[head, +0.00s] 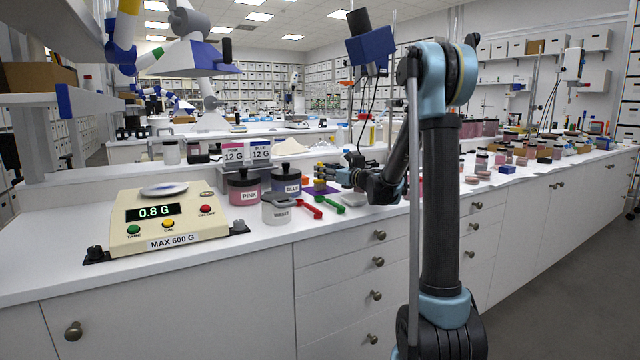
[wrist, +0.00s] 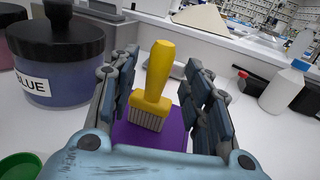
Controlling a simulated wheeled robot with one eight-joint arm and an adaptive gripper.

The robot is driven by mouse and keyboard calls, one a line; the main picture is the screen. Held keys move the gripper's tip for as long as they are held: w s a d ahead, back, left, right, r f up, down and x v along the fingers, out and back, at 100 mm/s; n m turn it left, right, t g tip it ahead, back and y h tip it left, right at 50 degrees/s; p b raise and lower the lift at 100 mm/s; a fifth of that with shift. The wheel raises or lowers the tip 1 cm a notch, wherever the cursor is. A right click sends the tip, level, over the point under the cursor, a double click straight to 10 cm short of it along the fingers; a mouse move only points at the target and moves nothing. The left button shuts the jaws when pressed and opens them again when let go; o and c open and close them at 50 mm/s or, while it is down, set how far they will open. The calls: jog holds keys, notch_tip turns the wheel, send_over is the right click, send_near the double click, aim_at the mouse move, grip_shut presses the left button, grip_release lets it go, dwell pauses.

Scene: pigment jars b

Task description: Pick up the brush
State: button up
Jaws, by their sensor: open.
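In the wrist view, the brush (wrist: 155,85) has a yellow handle and pale grey bristles. It stands upright, bristles down, on a purple pad (wrist: 172,138). My gripper (wrist: 160,88) is open, with one finger on each side of the brush and visible gaps between them and it. In the head view, my gripper (head: 342,175) reaches low over the counter beside the purple pad (head: 322,188). Its fingers are small there, and a yellow bit of the brush (head: 320,168) shows just left of them.
The blue jar (wrist: 62,65) stands close on the left of my gripper. A pink jar (head: 243,188), a water cup (head: 276,210), red and green scoops (head: 329,201) and a scale (head: 165,218) reading 0.8 G are on the counter. A white bottle (wrist: 285,88) stands at right.

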jog(key=shift+x, duration=1.55)
grip_shut()
